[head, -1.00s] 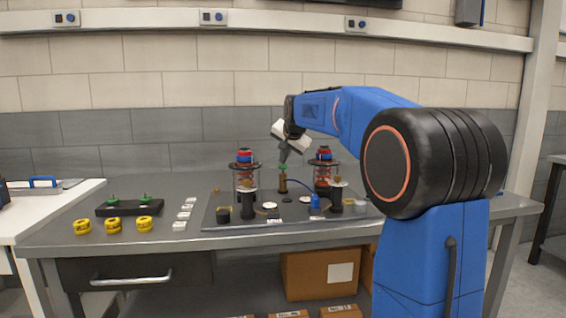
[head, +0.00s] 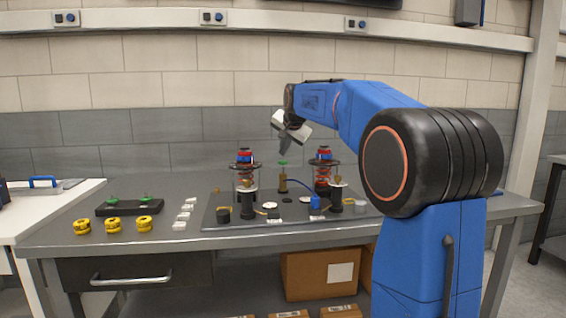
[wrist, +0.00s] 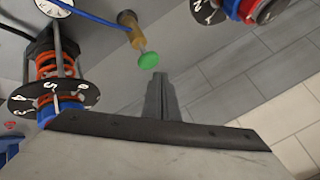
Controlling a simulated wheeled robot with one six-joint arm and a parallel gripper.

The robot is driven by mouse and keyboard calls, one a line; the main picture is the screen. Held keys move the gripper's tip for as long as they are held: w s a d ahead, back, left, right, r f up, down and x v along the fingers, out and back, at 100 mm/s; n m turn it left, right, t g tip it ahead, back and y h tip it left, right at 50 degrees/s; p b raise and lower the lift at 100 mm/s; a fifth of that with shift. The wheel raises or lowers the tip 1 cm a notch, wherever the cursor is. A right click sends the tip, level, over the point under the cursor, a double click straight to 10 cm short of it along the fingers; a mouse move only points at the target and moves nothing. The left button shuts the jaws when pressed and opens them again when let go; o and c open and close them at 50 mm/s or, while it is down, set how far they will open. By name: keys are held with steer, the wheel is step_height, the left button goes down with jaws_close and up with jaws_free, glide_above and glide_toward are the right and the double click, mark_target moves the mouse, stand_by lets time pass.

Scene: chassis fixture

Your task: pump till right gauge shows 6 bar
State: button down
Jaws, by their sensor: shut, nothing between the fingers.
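The pump (head: 283,186) is a small brass cylinder with a green knob (head: 283,163), standing mid-board. In the wrist view the green knob (wrist: 149,60) sits just beyond my fingertips. My gripper (head: 284,153) is shut and empty, pointing down a little above the knob, with a small gap between. My fingers also show in the wrist view (wrist: 161,76). The right gauge column (head: 323,172) has a red spring, a blue and red top and a black ring. A similar left column (head: 245,172) stands across the pump. The pressure readings are too small to tell.
A blue hose (head: 299,190) runs from the pump to a blue block (head: 315,202) on the dark board (head: 290,219). Yellow rings (head: 113,224), white pieces (head: 183,214) and a black tray (head: 130,208) lie at left. The bench's right end is clear.

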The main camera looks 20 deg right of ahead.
mark_target(284, 162)
steer(key=shift+r, duration=2.45)
steer(key=s+a+f+n+g, duration=0.1)
steer(key=s+a+f+n, duration=0.25)
steer(key=s+f, duration=0.6)
steer(key=s+a+f+n+g+y, duration=0.15)
steer(key=s+a+f, duration=0.35)
steer(key=s, duration=1)
steer(key=s+a+f+n+g, duration=0.1)
steer(key=s+a+f+n, duration=0.35)
steer(key=s, duration=0.85)
steer(key=s+a+f+n, duration=0.1)
steer(key=s+a+f, duration=0.1)
steer(key=s+f, duration=1.1)
step_height(284, 162, down, 3)
steer(key=shift+s+f+g, duration=0.1)
steer(key=shift+s+g, duration=0.1)
steer(key=shift+g, duration=0.15)
